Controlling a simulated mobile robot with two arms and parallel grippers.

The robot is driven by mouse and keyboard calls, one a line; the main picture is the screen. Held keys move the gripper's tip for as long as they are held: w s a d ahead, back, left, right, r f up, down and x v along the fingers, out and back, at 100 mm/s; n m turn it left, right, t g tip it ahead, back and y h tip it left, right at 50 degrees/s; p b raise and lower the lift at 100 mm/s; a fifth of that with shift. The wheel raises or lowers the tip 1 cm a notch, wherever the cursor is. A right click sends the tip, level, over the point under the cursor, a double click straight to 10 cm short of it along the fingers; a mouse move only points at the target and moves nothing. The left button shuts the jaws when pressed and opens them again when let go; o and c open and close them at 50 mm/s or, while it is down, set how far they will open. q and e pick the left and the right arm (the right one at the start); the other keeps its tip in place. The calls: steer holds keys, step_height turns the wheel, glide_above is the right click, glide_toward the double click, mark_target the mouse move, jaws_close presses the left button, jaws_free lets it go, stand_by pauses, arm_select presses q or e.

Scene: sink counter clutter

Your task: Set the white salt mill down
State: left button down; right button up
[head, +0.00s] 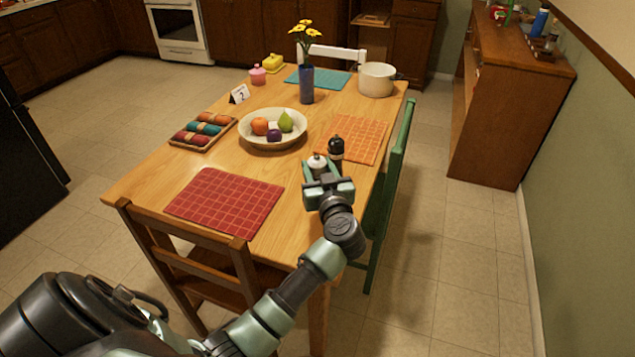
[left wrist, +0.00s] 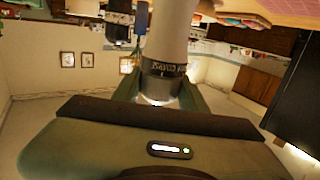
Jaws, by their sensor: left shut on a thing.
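The white salt mill (head: 317,162) is between the fingers of my left gripper (head: 320,172), over the right side of the wooden table. In the left wrist view, its pale body (left wrist: 166,35) and dark lettered band (left wrist: 163,68) show between the fingers. My left gripper is shut on it. The gripper hides its lower part in the head view, so I cannot tell whether it touches the table. The black pepper mill (head: 336,154) stands upright just behind and right of it. My right gripper is not in view.
The wooden table (head: 300,202) has bare wood between the red placemat (head: 224,201) and my gripper. An orange placemat (head: 358,135) lies behind the mills. A fruit bowl (head: 259,142) stands at back left. A green chair (head: 391,195) is at the table's right edge.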

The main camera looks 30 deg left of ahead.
arm_select(q)
steer(key=shift+f+b, duration=0.35)
steer(key=shift+f, duration=1.75)
steer(key=c, duration=0.8)
jaws_free()
steer(key=shift+f, duration=0.1)
steer(key=v, duration=1.2)
steer(key=shift+r, duration=0.25)
steer(key=shift+s, duration=0.1)
